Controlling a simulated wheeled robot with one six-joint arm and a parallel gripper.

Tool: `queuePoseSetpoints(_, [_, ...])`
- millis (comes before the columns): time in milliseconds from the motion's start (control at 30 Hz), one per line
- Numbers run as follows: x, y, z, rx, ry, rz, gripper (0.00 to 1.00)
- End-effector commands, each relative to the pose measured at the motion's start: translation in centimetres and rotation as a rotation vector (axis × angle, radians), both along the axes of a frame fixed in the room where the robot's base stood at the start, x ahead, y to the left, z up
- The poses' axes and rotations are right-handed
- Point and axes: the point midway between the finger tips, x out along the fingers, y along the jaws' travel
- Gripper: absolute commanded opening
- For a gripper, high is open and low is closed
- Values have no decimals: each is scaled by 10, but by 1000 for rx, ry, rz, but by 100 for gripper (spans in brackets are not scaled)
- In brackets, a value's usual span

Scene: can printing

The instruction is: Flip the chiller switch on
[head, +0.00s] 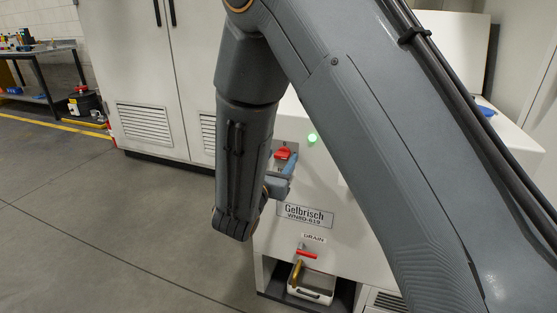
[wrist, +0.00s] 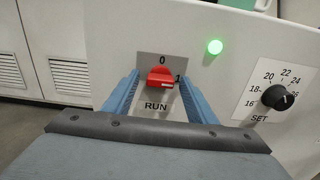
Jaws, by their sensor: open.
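The chiller switch is a red rotary knob (wrist: 160,77) on a grey plate marked 0, 1 and RUN. In the wrist view its white mark points right, toward the 1. A green lamp (wrist: 215,47) glows up and to the right of it. My gripper (wrist: 158,82) is open, with one blue finger on each side of the knob; I cannot tell whether either touches it. In the head view the red knob (head: 283,153) shows just above my gripper (head: 290,165), on the white chiller front (head: 330,190). My arm hides part of the chiller.
A black SET dial (wrist: 278,97) with a numbered scale is to the right of the switch. Below are a red drain handle (head: 306,253) and a white tray (head: 312,290). White cabinets (head: 140,70) stand behind at left. The floor at left is clear.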

Motion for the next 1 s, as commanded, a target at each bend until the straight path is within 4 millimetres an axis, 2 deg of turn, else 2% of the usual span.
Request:
queuePoseSetpoints(167, [-12, 5, 0, -1, 1, 2, 52])
queuePoseSetpoints(400, [-49, 20, 0, -1, 1, 4, 52])
queuePoseSetpoints(600, [-69, 26, 0, 0, 0, 3, 52])
queuePoseSetpoints(1000, [-73, 26, 0, 2, 0, -4, 52])
